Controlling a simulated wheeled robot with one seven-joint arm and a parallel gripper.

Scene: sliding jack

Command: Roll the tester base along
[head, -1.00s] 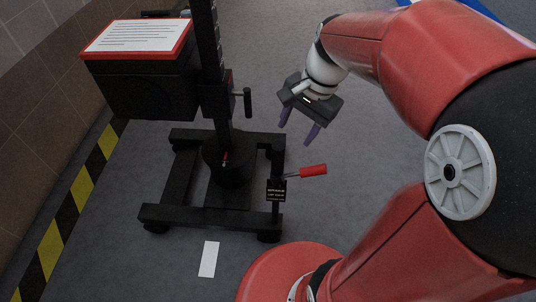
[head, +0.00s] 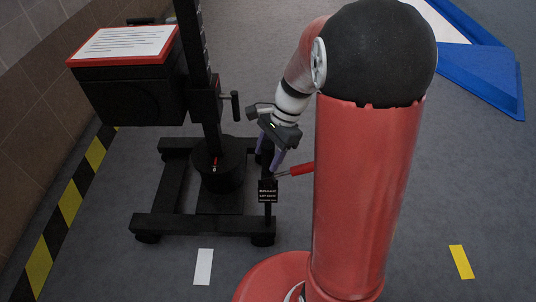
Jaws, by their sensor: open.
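The tester base (head: 203,226) is a black frame on castors, standing on the grey floor left of my arm. A black column rises from it and carries a black box (head: 128,92) with a red-rimmed sheet on top. A lever with a red handle (head: 301,169) sticks out to the right from the base's right side, by a small black label plate (head: 268,191). My gripper (head: 270,160) is open, with purple fingers pointing down near the lever's shaft, left of the red handle. I cannot tell whether the fingers touch the lever.
A yellow-and-black striped strip (head: 68,207) runs along the tiled wall at left. A white floor mark (head: 203,267) lies in front of the base and a yellow one (head: 461,262) lies at right. A blue-edged area (head: 490,83) is at upper right. Floor between is clear.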

